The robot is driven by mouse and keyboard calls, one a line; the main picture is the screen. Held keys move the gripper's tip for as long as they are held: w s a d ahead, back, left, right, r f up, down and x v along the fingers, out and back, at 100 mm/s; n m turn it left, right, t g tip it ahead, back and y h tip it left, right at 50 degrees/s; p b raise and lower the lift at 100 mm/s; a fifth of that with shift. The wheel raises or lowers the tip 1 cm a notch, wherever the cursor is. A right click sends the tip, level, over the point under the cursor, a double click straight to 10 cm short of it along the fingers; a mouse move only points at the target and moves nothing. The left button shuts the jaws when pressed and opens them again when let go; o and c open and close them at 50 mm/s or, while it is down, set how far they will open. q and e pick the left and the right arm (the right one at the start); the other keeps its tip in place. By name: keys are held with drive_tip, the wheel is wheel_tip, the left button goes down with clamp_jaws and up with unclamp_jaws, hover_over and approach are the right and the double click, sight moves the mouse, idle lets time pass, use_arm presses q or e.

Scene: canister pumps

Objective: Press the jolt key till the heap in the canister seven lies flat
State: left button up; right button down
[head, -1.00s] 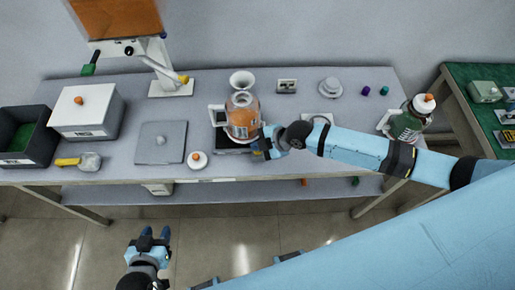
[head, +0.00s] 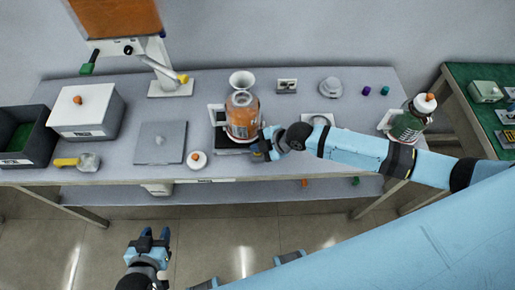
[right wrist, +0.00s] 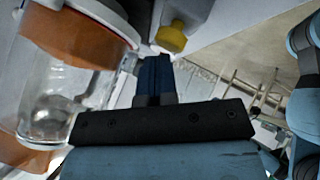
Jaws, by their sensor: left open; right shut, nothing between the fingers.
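A clear canister (head: 242,118) with orange-brown contents stands on a dark base (head: 228,139) near the table's middle. It also shows in the right wrist view (right wrist: 62,95), with the orange material (right wrist: 75,37) in one end and clear glass beyond it. Whether its surface is flat I cannot tell, and no number is legible. My right gripper (head: 260,150) is shut and empty, low beside the canister's right side. In the right wrist view, a yellow key-like knob (right wrist: 171,38) is just beyond my fingertips (right wrist: 153,65); contact is unclear. My left gripper (head: 154,235) is open and empty in front of the table.
A white funnel-like piece (head: 242,79) stands behind the canister. A grey plate (head: 160,143) and a white disc with an orange knob (head: 197,160) lie to its left. A white lidded box (head: 85,112) and dark bin (head: 28,137) are further left. A green bottle (head: 410,122) stands right.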

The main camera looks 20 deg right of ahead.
drive_tip(key=shift+f, duration=0.3)
drive_tip(key=shift+r, duration=0.15)
idle(0.3)
drive_tip(key=shift+r+p, duration=0.75)
drive_tip(key=shift+r, duration=0.3)
wheel_tip(320, 180, up, 5)
drive_tip(key=p, duration=0.4)
idle(0.5)
